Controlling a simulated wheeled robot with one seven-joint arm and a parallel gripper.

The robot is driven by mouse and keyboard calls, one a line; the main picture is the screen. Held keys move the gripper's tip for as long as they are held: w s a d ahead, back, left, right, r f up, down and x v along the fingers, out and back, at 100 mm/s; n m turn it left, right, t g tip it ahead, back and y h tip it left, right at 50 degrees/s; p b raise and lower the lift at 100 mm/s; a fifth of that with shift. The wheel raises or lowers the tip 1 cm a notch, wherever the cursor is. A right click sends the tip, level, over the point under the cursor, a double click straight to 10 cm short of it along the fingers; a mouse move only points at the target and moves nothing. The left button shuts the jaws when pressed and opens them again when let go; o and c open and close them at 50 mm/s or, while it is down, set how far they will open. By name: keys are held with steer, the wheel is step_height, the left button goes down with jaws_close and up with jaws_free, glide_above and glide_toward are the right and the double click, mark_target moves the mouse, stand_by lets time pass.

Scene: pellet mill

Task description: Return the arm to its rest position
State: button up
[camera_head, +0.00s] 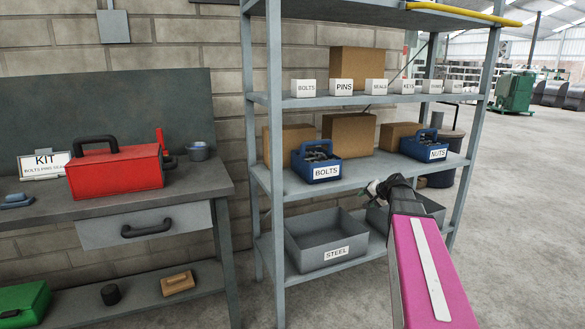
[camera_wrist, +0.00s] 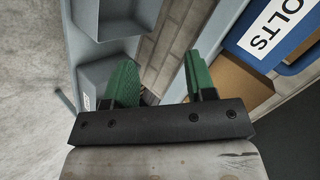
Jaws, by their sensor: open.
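My arm, with a pink link, reaches up from the bottom right of the head view. My gripper (camera_head: 373,188) is at its far end, in front of the shelf rack, at about the height of the middle shelf's front edge. It is small and partly hidden by the dark wrist there. In the wrist view my gripper (camera_wrist: 160,64) shows two green fingers spread apart with nothing between them. The blue BOLTS bin (camera_wrist: 284,30) is at the upper right of that view, apart from the fingers. In the head view the BOLTS bin (camera_head: 318,162) stands on the middle shelf, left of the gripper.
The shelf rack (camera_head: 278,184) also holds a blue NUTS bin (camera_head: 424,146), cardboard boxes and a grey STEEL bin (camera_head: 326,240) below. A workbench (camera_head: 120,202) with a red toolbox (camera_head: 114,170) and KIT sign stands left. Open floor (camera_head: 525,220) lies to the right.

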steer(key=s+a+f+n+g+h, duration=0.2)
steer(key=s+a+f+n+g, duration=0.1)
steer(key=s+f, duration=0.8)
steer(key=s+a+f+n+g+h, duration=0.3)
steer(key=s+a+f+g, duration=0.2)
steer(key=s, duration=1)
steer(key=a+f, duration=0.3)
steer(key=f, duration=0.2)
steer(key=shift+a+f+n+g, duration=0.3)
steer(key=shift+f, duration=0.1)
